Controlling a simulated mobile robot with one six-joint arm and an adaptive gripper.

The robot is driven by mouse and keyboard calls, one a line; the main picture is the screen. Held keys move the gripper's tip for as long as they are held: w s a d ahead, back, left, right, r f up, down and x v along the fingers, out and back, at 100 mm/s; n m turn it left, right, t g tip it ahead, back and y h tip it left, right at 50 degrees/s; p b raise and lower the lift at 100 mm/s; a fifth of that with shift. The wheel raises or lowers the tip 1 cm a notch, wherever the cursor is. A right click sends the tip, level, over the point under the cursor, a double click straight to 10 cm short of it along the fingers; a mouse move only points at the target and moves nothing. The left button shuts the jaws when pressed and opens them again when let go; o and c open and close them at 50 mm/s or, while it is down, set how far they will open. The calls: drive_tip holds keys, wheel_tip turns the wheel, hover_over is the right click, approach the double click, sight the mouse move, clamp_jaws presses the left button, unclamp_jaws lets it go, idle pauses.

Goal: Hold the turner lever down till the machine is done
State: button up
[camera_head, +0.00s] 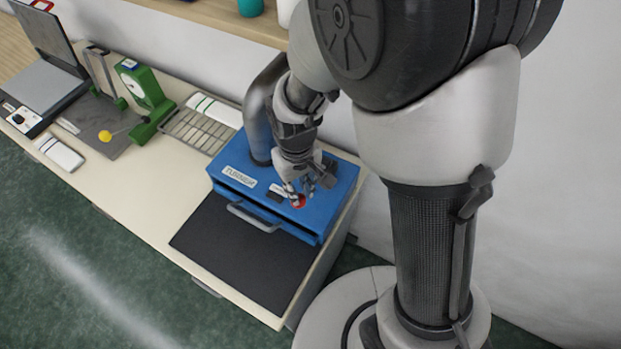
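The turner (233,202) is a blue box on the right end of the bench, with a white label that seems to read TURNER. It has a grey handle (254,217) on its front. My gripper (300,192) points down at the top of the box, near its front right. A small red part (299,202) shows right at my fingertips, perhaps the lever's knob. The fingers partly hide it. I cannot tell whether they grip it or only touch it, or how far down the lever is.
A black mat (235,255) lies in front of the box. A shelf (215,14) runs above, behind the bench.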

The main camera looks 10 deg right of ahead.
drive_tip(key=shift+s+a+f+b, duration=0.1)
drive_tip(key=shift+s+f+b, duration=0.05)
drive_tip(key=shift+f+b, duration=0.6)
drive_tip(key=shift+s+a+f+b, duration=0.1)
drive_tip(key=shift+f+b, duration=0.35)
drive_tip(key=shift+f, duration=0.45)
idle(1.0)
wheel_tip(320, 180, up, 13)
drive_tip(key=p, duration=1)
idle(0.4)
drive_tip(key=shift+d+r, duration=0.1)
drive_tip(key=s+d+r+m+t+b, duration=0.3)
drive_tip(key=s+d+b, duration=0.8)
drive_tip(key=b, duration=0.5)
drive_tip(key=shift+s+m+t, duration=0.7)
drive_tip(key=shift+s+t, duration=0.1)
drive_tip(key=shift+s, duration=0.25)
